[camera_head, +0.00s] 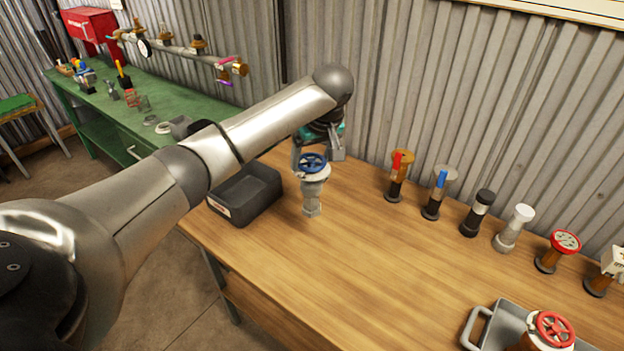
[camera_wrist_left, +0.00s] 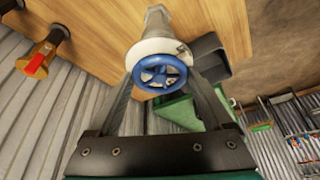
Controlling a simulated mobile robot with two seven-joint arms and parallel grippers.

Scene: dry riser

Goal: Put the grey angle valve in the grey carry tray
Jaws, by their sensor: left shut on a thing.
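The grey angle valve (camera_head: 314,186) has a pale grey body and a blue handwheel. It is upright over the table's left part; I cannot tell whether its base touches the wood. The grey carry tray (camera_head: 474,325), with a side handle, is at the bottom right, partly cut off. A red-wheeled valve (camera_head: 553,330) is in or in front of it. My right gripper is not in view.
A dark open bin (camera_head: 246,195) stands just left of the valve. A row of several valves and fittings, including a red-lever one (camera_head: 398,175), lines the table's back right. The wooden table (camera_head: 400,265) is clear between the valve and the tray. A corrugated wall stands behind.

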